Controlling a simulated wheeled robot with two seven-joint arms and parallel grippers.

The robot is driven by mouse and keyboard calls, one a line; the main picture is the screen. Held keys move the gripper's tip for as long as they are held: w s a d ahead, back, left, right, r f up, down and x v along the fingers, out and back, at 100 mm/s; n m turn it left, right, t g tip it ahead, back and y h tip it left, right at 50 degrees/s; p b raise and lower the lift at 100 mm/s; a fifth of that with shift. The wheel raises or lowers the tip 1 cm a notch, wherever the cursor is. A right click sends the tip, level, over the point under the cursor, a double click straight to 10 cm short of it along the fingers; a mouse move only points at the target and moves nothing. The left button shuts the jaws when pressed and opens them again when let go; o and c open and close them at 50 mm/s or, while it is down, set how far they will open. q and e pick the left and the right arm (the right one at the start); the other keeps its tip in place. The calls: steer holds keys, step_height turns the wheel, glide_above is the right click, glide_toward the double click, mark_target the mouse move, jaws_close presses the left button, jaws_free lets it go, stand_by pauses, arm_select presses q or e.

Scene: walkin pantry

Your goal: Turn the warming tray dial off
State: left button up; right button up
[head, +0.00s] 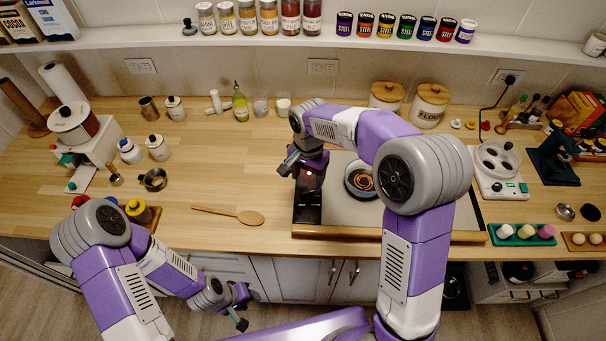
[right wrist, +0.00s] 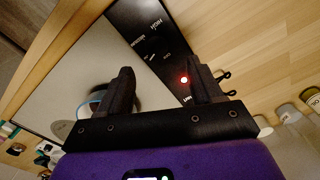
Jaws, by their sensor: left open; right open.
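The warming tray (head: 345,215) lies in the middle of the counter, with a grey plate, a wooden front edge and a black control panel (head: 306,213) on its left. In the right wrist view the panel (right wrist: 150,45) shows printed labels, partly legible as HIGH, and a lit red light (right wrist: 184,79). I cannot make out the dial; my gripper may hide it. My right gripper (head: 291,163) is open over the panel's far part; its fingers (right wrist: 163,88) span the plate's edge and the panel. My left gripper (head: 240,308) is open, low in front of the counter.
A bowl (head: 360,181) sits on the plate beside my right arm. A wooden spoon (head: 230,214) lies left of the tray. A white appliance (head: 498,172) and a green holder (head: 522,235) stand to the right. Counter left of the panel is mostly clear.

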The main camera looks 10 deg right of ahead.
mark_target(308, 192)
steer(key=shift+w+f, duration=0.15)
steer(key=shift+f, duration=0.1)
steer(key=shift+s+f, duration=0.3)
steer(key=shift+f, duration=0.25)
steer(key=shift+s+f, duration=0.3)
steer(key=shift+f, duration=0.25)
step_height(308, 192, down, 4)
steer(key=shift+w+r+b, duration=0.15)
steer(key=shift+b, duration=0.25)
arm_select(q)
steer(key=shift+s+f, duration=0.3)
steer(key=shift+f, duration=0.05)
arm_select(e)
steer(key=shift+f, duration=0.3)
steer(key=c, duration=1.1)
steer(key=shift+o, duration=0.2)
